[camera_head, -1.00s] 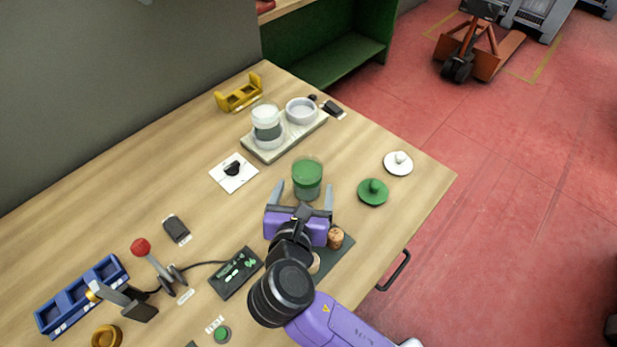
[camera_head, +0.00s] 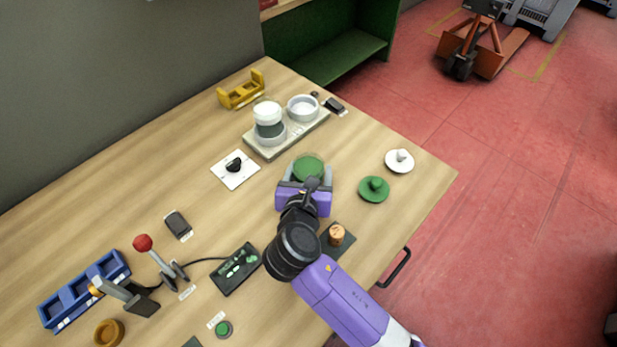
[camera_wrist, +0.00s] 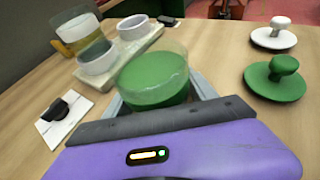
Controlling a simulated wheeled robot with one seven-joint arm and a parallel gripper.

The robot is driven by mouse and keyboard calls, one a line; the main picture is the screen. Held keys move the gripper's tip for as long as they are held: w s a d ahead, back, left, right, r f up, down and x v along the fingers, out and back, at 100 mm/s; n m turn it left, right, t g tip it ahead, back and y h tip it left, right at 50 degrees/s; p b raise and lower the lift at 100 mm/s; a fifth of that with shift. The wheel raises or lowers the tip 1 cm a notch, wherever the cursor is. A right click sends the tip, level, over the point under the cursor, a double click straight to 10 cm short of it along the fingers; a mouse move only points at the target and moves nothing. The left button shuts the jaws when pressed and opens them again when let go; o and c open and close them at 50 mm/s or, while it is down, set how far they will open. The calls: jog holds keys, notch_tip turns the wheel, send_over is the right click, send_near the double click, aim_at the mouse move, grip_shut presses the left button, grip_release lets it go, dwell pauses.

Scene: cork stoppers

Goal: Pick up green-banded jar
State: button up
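The green-banded jar (camera_head: 308,166) stands upright on the wooden table, clear-walled with green inside. In the wrist view the jar (camera_wrist: 154,78) is just ahead of the palm, its lower part hidden by my gripper. My gripper (camera_head: 307,174) has a finger on each side of the jar. In the wrist view the fingers (camera_wrist: 160,96) flank it and look apart from its wall, so the gripper seems open around it. I cannot see the fingertips clearly.
Behind the jar is a pale tray (camera_head: 258,151) with a banded jar (camera_head: 268,113) and a white dish (camera_head: 302,105). A green knobbed lid (camera_head: 374,189) and a white one (camera_head: 400,160) lie right. A cork (camera_head: 337,234) stands on a dark mat. A white card (camera_head: 235,170) lies left.

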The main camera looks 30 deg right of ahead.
grip_shut()
jog(key=shift+r, duration=0.2)
